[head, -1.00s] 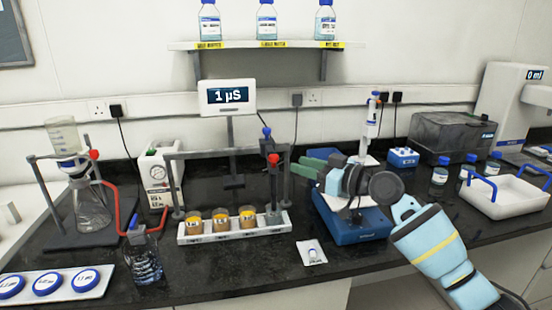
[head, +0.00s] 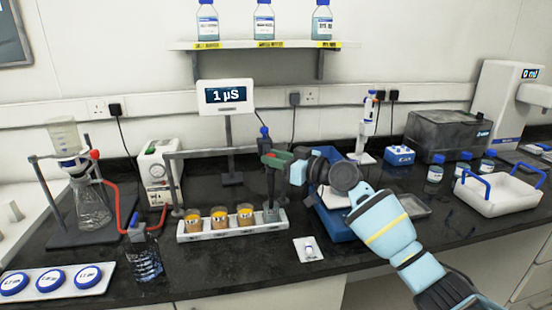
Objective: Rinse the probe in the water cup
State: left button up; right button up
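The dark probe (head: 270,183), with a blue top, hangs from the stand's crossbar at the right end of a white rack (head: 232,232). Its lower end is over or in a small greyish clear cup (head: 271,215), which looks like the water cup; I cannot tell how deep it reaches. My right gripper (head: 271,158) has its green fingers at the red knob by the probe's upper part. The fingers largely cover the knob, and I cannot tell if they are closed on it. My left gripper is not in view.
Amber-filled cups (head: 220,217) stand in the rack left of the clear cup. A display (head: 226,96) reads 1 µS. A small white packet (head: 309,249) lies in front.

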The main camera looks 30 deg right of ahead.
grip_shut()
notch_tip(320, 180, up, 7)
jog(key=shift+f+p, duration=0.2)
jog(key=shift+p, duration=0.45)
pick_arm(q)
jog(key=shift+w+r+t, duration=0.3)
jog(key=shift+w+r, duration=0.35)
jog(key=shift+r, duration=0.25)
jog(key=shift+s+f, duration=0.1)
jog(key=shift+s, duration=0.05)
pick_arm(e)
jog(key=shift+o, duration=0.6)
grip_release()
jog(key=shift+r, duration=0.1)
